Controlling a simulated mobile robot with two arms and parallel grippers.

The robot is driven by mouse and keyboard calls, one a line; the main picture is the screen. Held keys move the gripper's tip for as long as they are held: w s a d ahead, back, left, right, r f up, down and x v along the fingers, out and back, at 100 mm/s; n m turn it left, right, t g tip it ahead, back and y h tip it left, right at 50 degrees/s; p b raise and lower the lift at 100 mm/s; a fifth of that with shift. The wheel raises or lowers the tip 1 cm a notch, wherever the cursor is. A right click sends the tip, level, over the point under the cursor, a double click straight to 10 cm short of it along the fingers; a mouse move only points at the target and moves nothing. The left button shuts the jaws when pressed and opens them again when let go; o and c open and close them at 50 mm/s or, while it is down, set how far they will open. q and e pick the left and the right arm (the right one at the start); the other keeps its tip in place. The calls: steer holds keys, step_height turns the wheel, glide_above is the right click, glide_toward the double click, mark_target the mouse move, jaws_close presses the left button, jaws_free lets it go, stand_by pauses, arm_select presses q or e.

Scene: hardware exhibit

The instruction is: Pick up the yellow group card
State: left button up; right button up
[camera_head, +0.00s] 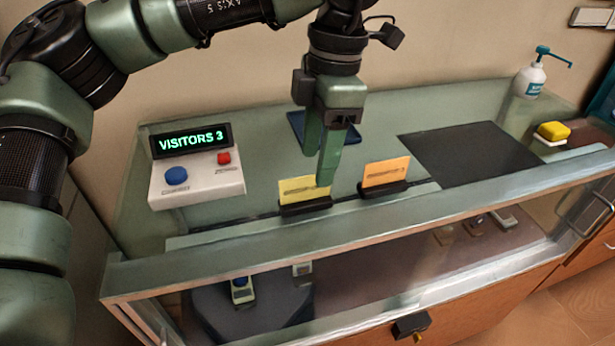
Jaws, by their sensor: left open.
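The yellow group card (300,190) stands upright in a small black holder (305,208) on the glass counter top. My left gripper (322,168) points down from above, with its green fingers just over and in front of the card's right part. The fingers are open, and a gap shows between them. One finger hides a bit of the card's right edge; whether it touches the card I cannot tell. My right gripper is not in view.
An orange card (386,172) stands in its own holder just right. A visitor counter (196,180) with blue and red buttons is at left. A dark mat (470,152), yellow sponge (553,131) and pump bottle (530,80) are at right. A dark blue pad (298,122) lies behind.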

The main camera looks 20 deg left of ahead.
mark_target(302, 200)
arm_select(q)
steer(key=shift+s+a+f, duration=0.1)
steer(key=shift+s+f, duration=0.05)
steer(key=shift+f, duration=0.4)
steer(key=f, duration=0.1)
steer(key=a+f+p, duration=0.1)
steer(key=f, duration=0.1)
steer(key=s+a+f+p, duration=0.1)
steer(key=f, duration=0.1)
steer(key=shift+f, duration=0.65)
steer(key=shift+w+d, duration=0.1)
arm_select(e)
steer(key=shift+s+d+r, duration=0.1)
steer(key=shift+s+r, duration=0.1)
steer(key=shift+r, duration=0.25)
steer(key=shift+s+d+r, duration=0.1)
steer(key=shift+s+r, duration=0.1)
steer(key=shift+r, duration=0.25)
arm_select(q)
jaws_close()
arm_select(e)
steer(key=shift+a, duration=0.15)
